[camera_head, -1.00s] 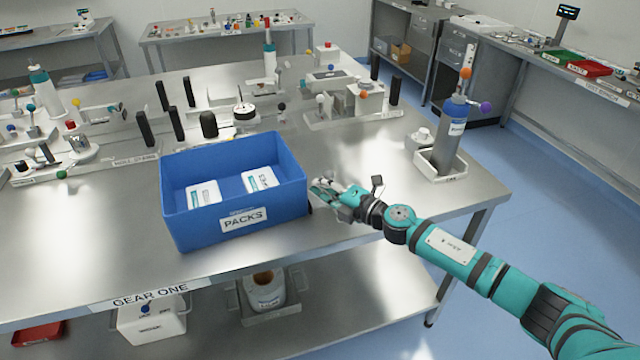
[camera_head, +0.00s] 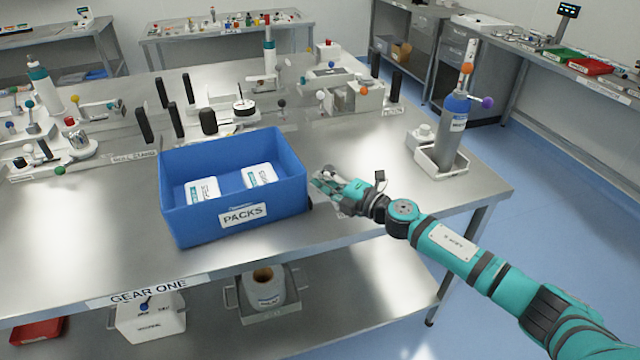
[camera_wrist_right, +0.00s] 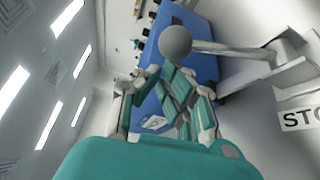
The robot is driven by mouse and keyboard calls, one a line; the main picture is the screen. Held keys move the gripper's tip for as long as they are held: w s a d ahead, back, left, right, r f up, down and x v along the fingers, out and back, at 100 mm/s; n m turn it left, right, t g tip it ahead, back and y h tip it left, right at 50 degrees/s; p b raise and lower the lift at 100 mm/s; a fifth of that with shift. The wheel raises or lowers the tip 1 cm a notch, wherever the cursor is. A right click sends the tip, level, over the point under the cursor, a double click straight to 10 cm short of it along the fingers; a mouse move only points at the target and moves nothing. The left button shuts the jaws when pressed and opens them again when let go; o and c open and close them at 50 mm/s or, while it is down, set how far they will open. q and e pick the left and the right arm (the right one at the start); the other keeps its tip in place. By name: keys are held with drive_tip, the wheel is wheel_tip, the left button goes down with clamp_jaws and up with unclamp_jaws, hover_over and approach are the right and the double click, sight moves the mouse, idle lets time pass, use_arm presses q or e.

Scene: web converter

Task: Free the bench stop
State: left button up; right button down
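In the right wrist view a grey ball knob (camera_wrist_right: 175,42) sits on a pale rod that runs to a light bracket (camera_wrist_right: 285,67); this looks like the bench stop. A label (camera_wrist_right: 303,118) beside it reads "STO", cut off by the picture edge. In the head view I cannot pick the stop out; my right gripper covers that spot. My right gripper (camera_head: 325,187) is low over the bench, just right of the blue bin. Its teal fingers (camera_wrist_right: 165,105) stand apart with a gap between them. The knob overlaps the fingers in the picture; contact cannot be told. My left gripper is out of view.
The blue bin (camera_head: 228,217) marked PACKS holds white packs. A grey-blue cylinder (camera_head: 452,132) stands in a white holder at the bench's right end. Fixtures with black posts and ball knobs fill the bench behind.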

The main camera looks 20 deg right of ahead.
drive_tip(key=d+r+m+t+b, duration=0.1)
drive_tip(key=d+m+t+b, duration=0.3)
drive_tip(key=d+m+b, duration=0.4)
drive_tip(key=shift+w+r+y+b, duration=0.15)
drive_tip(key=shift+r+y+b, duration=0.15)
drive_tip(key=shift+b, duration=0.45)
drive_tip(key=shift+m, duration=0.3)
